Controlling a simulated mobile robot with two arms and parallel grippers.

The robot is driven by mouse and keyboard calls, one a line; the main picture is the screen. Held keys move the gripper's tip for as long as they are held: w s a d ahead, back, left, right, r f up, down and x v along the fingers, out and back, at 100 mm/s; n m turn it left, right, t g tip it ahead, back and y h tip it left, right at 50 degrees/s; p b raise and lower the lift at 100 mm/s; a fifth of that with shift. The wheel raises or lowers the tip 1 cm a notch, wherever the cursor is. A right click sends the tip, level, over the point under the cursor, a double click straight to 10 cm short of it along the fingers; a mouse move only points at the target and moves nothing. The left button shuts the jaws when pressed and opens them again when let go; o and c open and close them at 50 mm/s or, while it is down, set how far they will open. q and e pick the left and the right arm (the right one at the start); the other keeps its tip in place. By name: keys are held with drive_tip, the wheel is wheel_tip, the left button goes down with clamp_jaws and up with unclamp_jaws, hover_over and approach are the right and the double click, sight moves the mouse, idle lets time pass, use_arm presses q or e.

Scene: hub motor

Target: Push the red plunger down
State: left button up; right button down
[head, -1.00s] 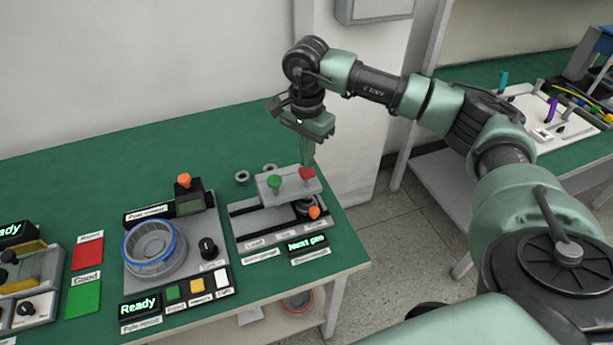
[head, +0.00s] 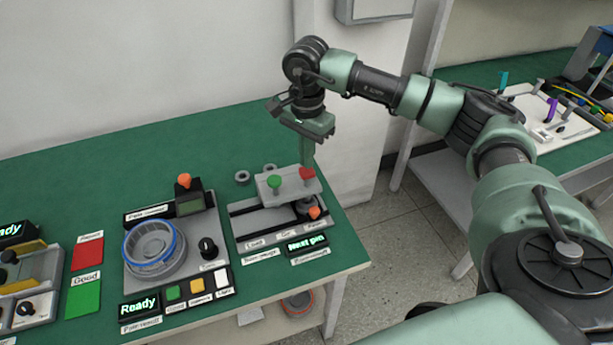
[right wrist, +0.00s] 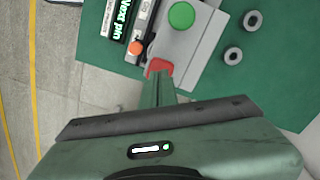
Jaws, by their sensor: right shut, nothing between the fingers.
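The red plunger (head: 307,173) stands on the right end of the grey plate of a small fixture (head: 262,216). The green plunger (head: 274,181) stands to its left on the same plate. My right gripper (head: 308,165) is shut and empty, pointing down, with its fingertips at the top of the red plunger. In the right wrist view the fingers (right wrist: 158,78) cover part of the red plunger (right wrist: 158,65); I cannot tell whether they touch it. The green plunger (right wrist: 181,15) is fully visible there. My left gripper is not in view.
An orange knob (head: 314,212) sits close below the plate's right end. Small grey rings (head: 242,177) lie behind the fixture. A station with a round grey bowl (head: 148,262) is to the left. The green table (head: 345,250) ends just right of the fixture.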

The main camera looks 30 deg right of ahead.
sight(307, 171)
drive_tip(key=shift+f, duration=0.2)
drive_tip(key=shift+f+b, duration=1.8)
drive_tip(key=shift+f, duration=0.4)
drive_tip(key=shift+r, duration=0.1)
drive_tip(key=shift+r+p, duration=2.55)
drive_tip(key=shift+r, duration=1.5)
drive_tip(key=shift+f, duration=0.1)
